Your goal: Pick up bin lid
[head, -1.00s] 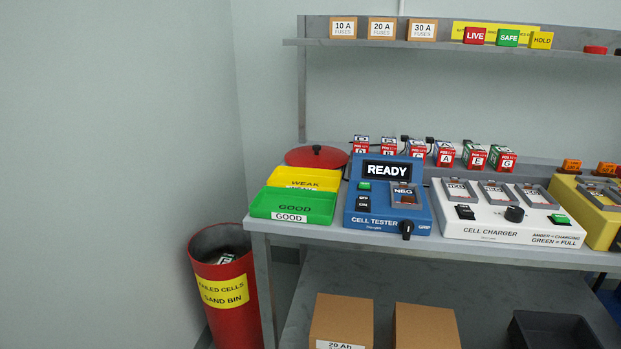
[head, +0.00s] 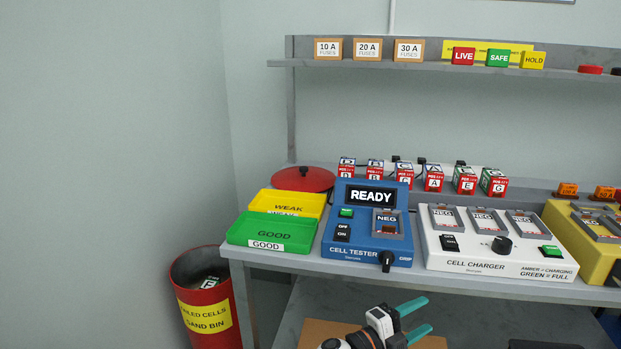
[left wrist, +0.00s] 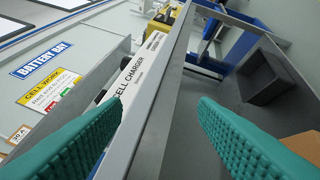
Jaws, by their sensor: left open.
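The bin lid (head: 304,180) is a round red disc with a small black knob. It lies flat on the back left of the bench, behind the yellow WEAK tray. The red sand bin (head: 205,305) stands on the floor left of the bench, open at the top, with a cell inside. My left gripper (head: 420,320) has teal fingers, is open and empty, and is low in front of the bench, well below and right of the lid. Its fingers (left wrist: 160,110) also show in the left wrist view, apart, before the bench edge. My right gripper is not in view.
The yellow tray (head: 318,203) and green GOOD tray (head: 240,238) stand in front of the lid. The blue cell tester (head: 340,254) is to their right, then the white charger (head: 440,265). A shelf (head: 430,68) runs above.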

